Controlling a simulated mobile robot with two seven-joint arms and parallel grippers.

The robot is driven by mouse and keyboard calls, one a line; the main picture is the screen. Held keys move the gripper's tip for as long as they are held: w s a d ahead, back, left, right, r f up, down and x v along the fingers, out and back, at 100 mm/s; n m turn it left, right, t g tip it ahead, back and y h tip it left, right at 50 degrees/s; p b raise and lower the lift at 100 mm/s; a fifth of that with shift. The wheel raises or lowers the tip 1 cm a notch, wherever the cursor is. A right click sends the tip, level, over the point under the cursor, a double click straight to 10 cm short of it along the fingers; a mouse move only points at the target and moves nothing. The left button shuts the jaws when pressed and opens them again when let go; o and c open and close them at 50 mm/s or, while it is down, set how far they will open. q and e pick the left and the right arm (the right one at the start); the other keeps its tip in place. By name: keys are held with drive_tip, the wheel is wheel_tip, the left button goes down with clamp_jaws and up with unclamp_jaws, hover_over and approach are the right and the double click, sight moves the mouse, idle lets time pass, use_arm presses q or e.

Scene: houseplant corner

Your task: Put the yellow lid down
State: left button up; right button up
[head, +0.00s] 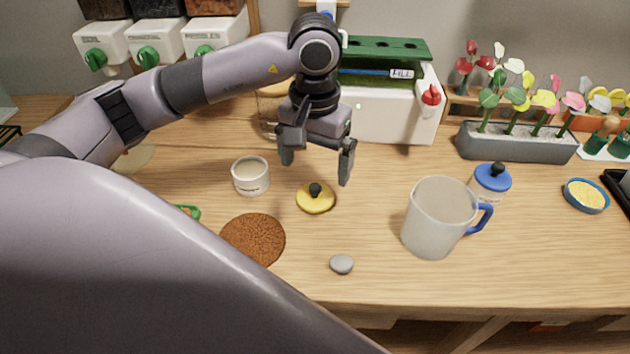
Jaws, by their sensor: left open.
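The yellow lid (315,202) lies on the wooden table, its dark round knob pointing up. My left gripper (316,172) is open and empty. Its two fingers are apart above and just behind the lid, and it is not touching the lid in this view. A small open white jar (251,175) with a label stands to the left of the lid. My right gripper is not in view.
A brown round mat (253,239) and a grey stone (342,264) lie in front of the lid. A cup with a blue handle (437,217) and a blue-lidded jar (490,183) stand to the right. A white box (385,112) and a flower planter (515,144) stand behind.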

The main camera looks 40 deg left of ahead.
sight(314, 187)
use_arm(q)
wheel_tip(314, 187, up, 6)
drive_tip(key=shift+f, duration=0.25)
drive_tip(key=shift+s, duration=0.1)
idle(0.4)
